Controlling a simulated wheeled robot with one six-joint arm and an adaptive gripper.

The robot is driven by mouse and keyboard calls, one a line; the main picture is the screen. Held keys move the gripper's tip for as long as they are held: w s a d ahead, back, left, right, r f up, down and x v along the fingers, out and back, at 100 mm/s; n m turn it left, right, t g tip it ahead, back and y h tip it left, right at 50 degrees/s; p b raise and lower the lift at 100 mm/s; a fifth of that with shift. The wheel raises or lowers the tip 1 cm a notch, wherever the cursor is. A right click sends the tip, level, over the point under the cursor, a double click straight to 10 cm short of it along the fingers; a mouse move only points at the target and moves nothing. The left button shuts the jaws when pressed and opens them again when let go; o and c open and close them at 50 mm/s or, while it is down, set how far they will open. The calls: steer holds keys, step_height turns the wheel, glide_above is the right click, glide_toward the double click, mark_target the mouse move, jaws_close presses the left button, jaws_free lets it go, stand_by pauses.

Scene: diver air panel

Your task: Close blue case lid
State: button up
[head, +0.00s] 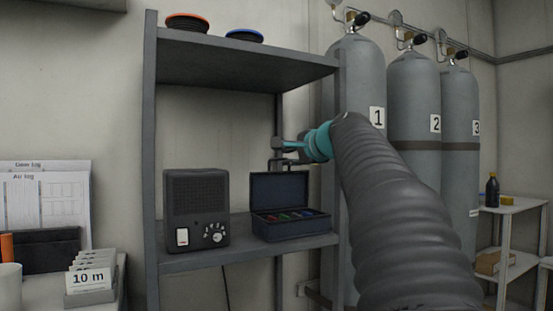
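The dark blue case (291,226) sits on the lower shelf of the grey rack, with small coloured items inside. Its lid (279,190) stands open, upright at the back of the case. My arm reaches in from the lower right, and my gripper (279,152) is above the lid, near its top edge. The gripper is small and partly seen from the side. I cannot tell whether its fingers are open or whether it touches the lid.
A black speaker box (196,209) stands left of the case on the same shelf (240,249). The upper shelf (240,60) is above the gripper. Numbered grey cylinders (414,110) stand to the right. A side table (508,207) holds a dark bottle (492,190).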

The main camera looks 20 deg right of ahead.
mark_target(280, 159)
steer(key=w, duration=0.4)
steer(key=w+f+p, duration=0.1)
steer(key=w, duration=0.1)
steer(key=shift+a, duration=0.15)
jaws_close()
